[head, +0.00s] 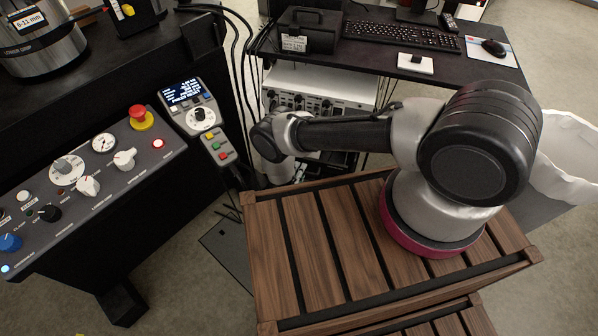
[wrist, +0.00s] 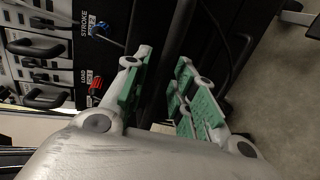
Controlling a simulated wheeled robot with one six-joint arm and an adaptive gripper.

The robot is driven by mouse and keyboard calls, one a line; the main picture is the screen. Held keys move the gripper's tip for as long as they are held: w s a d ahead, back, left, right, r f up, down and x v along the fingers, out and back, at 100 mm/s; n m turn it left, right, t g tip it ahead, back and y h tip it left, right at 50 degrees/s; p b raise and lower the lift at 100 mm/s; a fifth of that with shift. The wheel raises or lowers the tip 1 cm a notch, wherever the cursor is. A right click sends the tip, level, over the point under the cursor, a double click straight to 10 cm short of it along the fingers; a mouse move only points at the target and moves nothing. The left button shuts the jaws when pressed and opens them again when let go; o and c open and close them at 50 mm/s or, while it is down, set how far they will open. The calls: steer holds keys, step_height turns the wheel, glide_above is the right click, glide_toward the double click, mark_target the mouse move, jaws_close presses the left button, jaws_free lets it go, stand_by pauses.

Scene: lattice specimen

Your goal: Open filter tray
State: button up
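I cannot pick out a filter tray for certain in either view. My gripper (wrist: 164,60) shows in the wrist view with its two green-padded fingers spread apart and nothing between them. Beyond the fingers is a dark surface with cables. In the head view my arm reaches left over the wooden slatted top, its far end bends down beside the electronics rack, and the gripper itself is hidden.
In the head view are a control console (head: 85,185), a hand pendant (head: 203,120), a rack unit (head: 320,88) and a desk with a keyboard (head: 402,36).

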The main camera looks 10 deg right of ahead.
jaws_close()
steer(key=f+v, duration=0.1)
steer(key=v, duration=0.5)
steer(key=shift+s, duration=0.35)
steer(key=shift+f, duration=0.15)
steer(key=shift+o, duration=1.9)
jaws_free()
